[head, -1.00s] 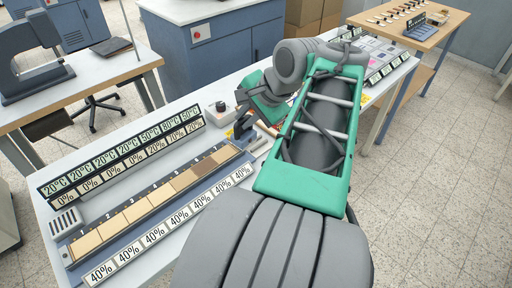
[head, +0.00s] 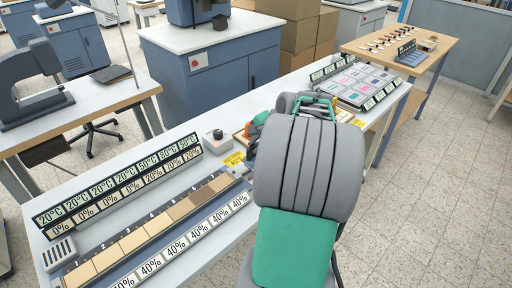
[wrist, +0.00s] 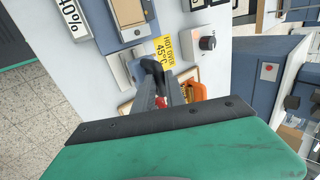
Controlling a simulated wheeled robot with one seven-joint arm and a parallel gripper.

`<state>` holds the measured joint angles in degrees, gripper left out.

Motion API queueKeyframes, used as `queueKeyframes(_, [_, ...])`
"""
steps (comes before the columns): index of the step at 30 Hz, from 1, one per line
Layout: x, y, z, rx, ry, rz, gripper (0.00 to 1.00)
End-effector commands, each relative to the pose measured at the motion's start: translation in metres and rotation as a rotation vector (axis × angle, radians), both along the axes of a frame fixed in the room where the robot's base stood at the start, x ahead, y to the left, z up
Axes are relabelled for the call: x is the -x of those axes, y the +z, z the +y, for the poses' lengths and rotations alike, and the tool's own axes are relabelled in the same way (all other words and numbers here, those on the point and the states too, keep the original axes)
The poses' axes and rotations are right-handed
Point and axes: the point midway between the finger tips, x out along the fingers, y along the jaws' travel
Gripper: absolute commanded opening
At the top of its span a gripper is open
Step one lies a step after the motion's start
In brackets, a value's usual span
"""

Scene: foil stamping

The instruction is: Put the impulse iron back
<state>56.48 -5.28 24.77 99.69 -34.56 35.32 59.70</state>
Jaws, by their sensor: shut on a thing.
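My gripper (wrist: 166,88) reaches away from the camera in the wrist view, its fingers close together and shut on a dark blue piece (wrist: 150,66), which I take to be the impulse iron. Its lower part is hidden by the fingers. In the head view the dark piece (head: 251,134) shows just left of my arm, beyond the end of the long sample strip. The yellow "HOT OVER 45°C" label (wrist: 168,50) lies on the table just beside it. I cannot tell whether the iron touches anything below.
An orange object (wrist: 195,91) lies right of the fingers, near a wood-edged tray. The numbered strip (head: 150,229) runs to the left. Sample tiles (head: 352,78) lie on the table's far end.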

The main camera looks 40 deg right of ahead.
Motion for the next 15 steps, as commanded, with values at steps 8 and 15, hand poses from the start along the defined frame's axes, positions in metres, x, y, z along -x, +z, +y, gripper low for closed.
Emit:
queueKeyframes(8, [0.0, -0.013, 0.0, 0.003, 0.001, -0.002, 0.0])
queueKeyframes(15, [0.0, -0.019, 0.0, 0.002, 0.001, -0.002, 0.0])
